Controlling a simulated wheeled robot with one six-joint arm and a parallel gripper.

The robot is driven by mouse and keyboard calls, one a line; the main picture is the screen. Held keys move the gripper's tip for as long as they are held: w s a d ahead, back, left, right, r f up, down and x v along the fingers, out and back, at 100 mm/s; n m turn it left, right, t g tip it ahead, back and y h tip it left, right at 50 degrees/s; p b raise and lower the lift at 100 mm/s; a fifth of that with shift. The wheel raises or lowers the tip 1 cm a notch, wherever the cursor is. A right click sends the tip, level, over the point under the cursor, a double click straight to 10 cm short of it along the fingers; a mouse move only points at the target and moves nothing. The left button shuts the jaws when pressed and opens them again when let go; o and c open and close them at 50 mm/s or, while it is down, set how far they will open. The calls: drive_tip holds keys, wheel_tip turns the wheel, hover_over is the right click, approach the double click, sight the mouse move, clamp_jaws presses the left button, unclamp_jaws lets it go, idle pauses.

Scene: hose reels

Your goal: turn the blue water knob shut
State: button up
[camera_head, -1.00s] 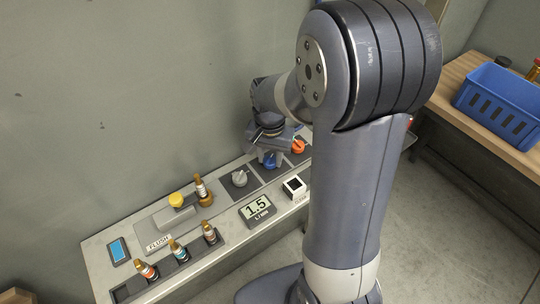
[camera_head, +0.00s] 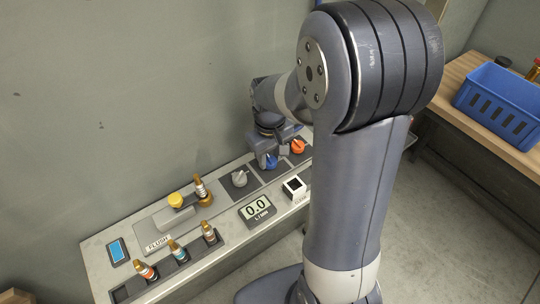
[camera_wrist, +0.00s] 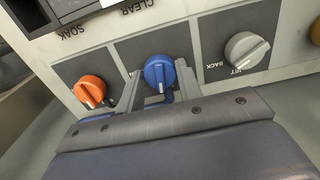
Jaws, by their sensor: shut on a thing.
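The blue knob (camera_head: 269,161) sits on the panel between the grey knob (camera_head: 239,178) and the orange knob (camera_head: 297,146). In the wrist view the blue knob (camera_wrist: 160,72) shows a white pointer line running roughly up and down the picture. My gripper (camera_wrist: 160,84) has a finger on each side of the blue knob and is shut on it. In the head view my gripper (camera_head: 272,150) comes down over the knob from behind and partly hides it. The flow display (camera_head: 257,208) reads 0.0 L/min.
A blue basket (camera_head: 498,101) is on the wooden bench at right.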

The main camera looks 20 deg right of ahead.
sight(270, 158)
drive_tip(key=shift+n, duration=1)
drive_tip(key=shift+w, duration=0.1)
drive_tip(key=o, duration=1)
drive_tip(key=shift+r, duration=0.15)
wheel_tip(270, 158, up, 11)
drive_tip(key=shift+f, duration=0.2)
